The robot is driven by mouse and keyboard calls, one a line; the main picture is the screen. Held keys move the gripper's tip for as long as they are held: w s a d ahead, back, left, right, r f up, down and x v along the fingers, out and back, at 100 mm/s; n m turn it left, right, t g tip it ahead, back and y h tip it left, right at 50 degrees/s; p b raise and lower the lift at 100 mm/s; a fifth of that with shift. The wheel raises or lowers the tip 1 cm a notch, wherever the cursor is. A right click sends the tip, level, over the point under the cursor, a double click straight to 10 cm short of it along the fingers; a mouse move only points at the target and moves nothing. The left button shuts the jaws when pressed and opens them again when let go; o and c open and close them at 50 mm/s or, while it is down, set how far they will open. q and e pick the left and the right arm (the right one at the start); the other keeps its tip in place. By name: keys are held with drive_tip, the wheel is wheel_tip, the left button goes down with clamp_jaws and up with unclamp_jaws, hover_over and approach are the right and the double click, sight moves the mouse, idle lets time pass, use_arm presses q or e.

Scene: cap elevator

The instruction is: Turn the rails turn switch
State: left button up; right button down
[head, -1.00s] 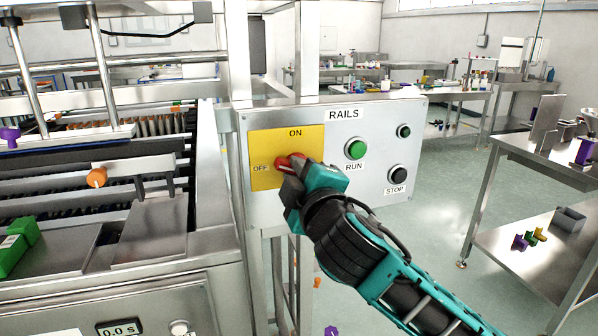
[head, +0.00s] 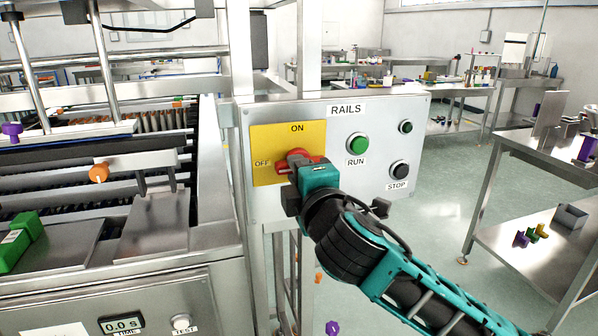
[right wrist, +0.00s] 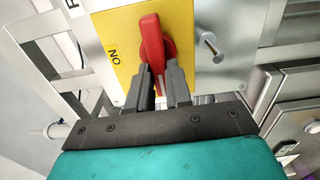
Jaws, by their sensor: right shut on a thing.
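The rails turn switch has a red handle (head: 297,158) on a yellow plate (head: 263,142) marked ON at the top and OFF at the left. The handle lies roughly level, along the OFF direction. In the right wrist view the red handle (right wrist: 151,40) stands upright in the picture, with the ON label to its left. My right gripper (head: 300,172) is at the switch, partly covering it. In the right wrist view its two dark fingers (right wrist: 158,82) are on either side of the handle's near end, shut on it. My left gripper is not in view.
On the same panel (head: 340,196) are a green RUN button (head: 357,145), a black STOP button (head: 399,170) and a small green button (head: 405,127). A metal machine with rails stands left of the panel. A steel table (head: 500,195) stands to the right, with open floor between.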

drive_tip(key=c, duration=1)
unclamp_jaws()
drive_tip(key=shift+c, duration=0.2)
drive_tip(key=v, duration=1.3)
drive_tip(key=shift+b, duration=0.4)
drive_tip(key=shift+w, duration=0.1)
